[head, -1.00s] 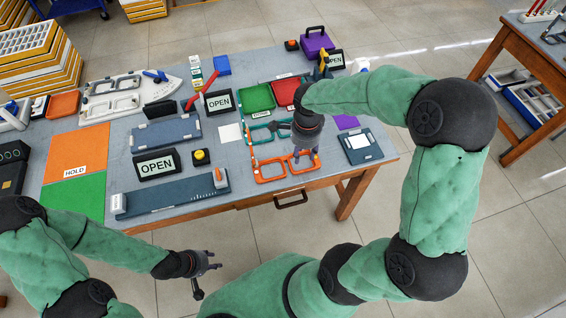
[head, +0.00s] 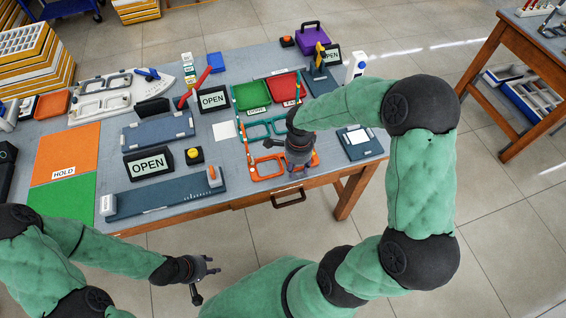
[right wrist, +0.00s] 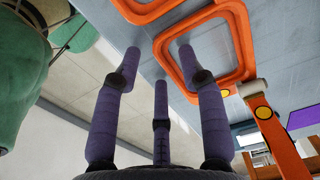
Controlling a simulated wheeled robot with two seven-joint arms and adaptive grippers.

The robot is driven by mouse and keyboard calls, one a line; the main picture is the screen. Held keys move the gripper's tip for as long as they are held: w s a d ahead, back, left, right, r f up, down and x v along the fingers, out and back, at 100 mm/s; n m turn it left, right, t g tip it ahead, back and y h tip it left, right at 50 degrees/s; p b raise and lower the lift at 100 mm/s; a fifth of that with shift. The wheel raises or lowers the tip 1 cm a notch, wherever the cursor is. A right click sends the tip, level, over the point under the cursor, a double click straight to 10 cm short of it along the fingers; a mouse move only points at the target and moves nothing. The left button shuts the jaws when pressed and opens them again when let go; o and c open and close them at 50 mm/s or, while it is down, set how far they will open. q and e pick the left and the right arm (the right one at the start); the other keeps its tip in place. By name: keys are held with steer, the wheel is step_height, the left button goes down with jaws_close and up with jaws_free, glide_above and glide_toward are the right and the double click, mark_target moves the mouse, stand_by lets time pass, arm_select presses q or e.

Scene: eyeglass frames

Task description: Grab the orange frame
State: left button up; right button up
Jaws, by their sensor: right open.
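The orange frame (head: 257,173) lies near the table's front edge in the head view. My right gripper (head: 296,170) is over its right part and hides some of it. In the right wrist view, the orange frame (right wrist: 249,50) fills the upper middle and right, with its long orange temple arm (right wrist: 277,135) at the right. The purple fingers of my right gripper (right wrist: 160,62) are spread and empty; the right fingertip overlaps the frame's rim in the picture, and contact cannot be told. My left gripper (head: 207,279) is open and empty, in front of the table.
A teal frame (head: 254,133) lies just behind the orange one. Behind it are green (head: 251,95) and red (head: 284,87) trays. A dark blue pad with a white card (head: 358,141) is at the right. A long blue fixture (head: 150,199) lies at the front left.

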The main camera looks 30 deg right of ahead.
steer(key=shift+f, duration=0.25)
jaws_close()
steer(key=shift+r, duration=0.1)
steer(key=shift+w+r+p, duration=0.1)
steer(key=shift+r+p, duration=0.2)
steer(key=shift+r, duration=0.35)
step_height(320, 180, up, 2)
steer(key=shift+r+p, duration=0.1)
steer(key=shift+p, duration=0.3)
steer(key=s+a+r+p, duration=0.4)
steer(key=s+a+r, duration=0.2)
steer(key=s+r, duration=0.3)
steer(key=s, duration=0.3)
steer(key=shift+s+a+r+p, duration=0.2)
steer(key=shift+a+r+p, duration=0.05)
steer(key=shift+a+p, duration=0.15)
